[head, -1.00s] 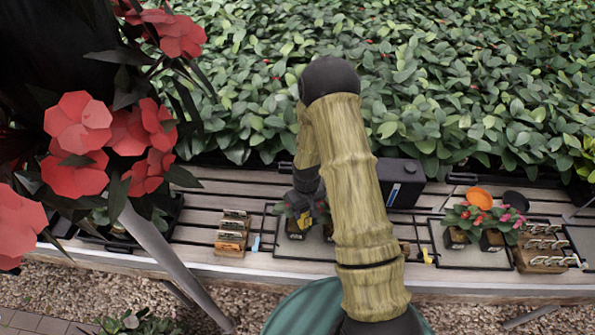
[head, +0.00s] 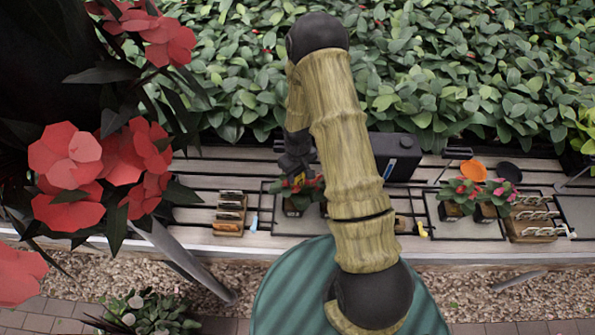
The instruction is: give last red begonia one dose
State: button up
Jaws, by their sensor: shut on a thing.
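My gripper (head: 297,172) is at the middle of the slatted bench, low over a potted plant with red flowers (head: 312,183). It appears shut on a small yellow thing (head: 298,181), mostly hidden by the dark gripper. The plant's dark pot (head: 292,208) stands on a grey mat; my arm covers its right side. Another red-flowered plant (head: 463,188) and a pink-flowered plant (head: 503,188) stand in pots on a mat farther right. I cannot tell whether the yellow thing touches the leaves.
A wooden rack (head: 230,214) and a small blue item (head: 254,223) lie left of the mat. A black box (head: 393,157) stands behind my arm. At right are an orange disc (head: 473,170), a yellow item (head: 423,230) and another rack (head: 533,219). Large red flowers (head: 75,160) block the left foreground.

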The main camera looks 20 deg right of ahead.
aim_at(298, 183)
jog(key=shift+f+b, duration=1.35)
jog(key=shift+f, duration=1.2)
jog(key=shift+f+b, duration=0.45)
jog(key=shift+s+f, duration=0.1)
jog(key=shift+s, duration=0.05)
dwell(0.8)
jog(key=shift+r+p, duration=2.15)
jog(key=shift+r, duration=1.45)
jog(key=shift+f, duration=0.1)
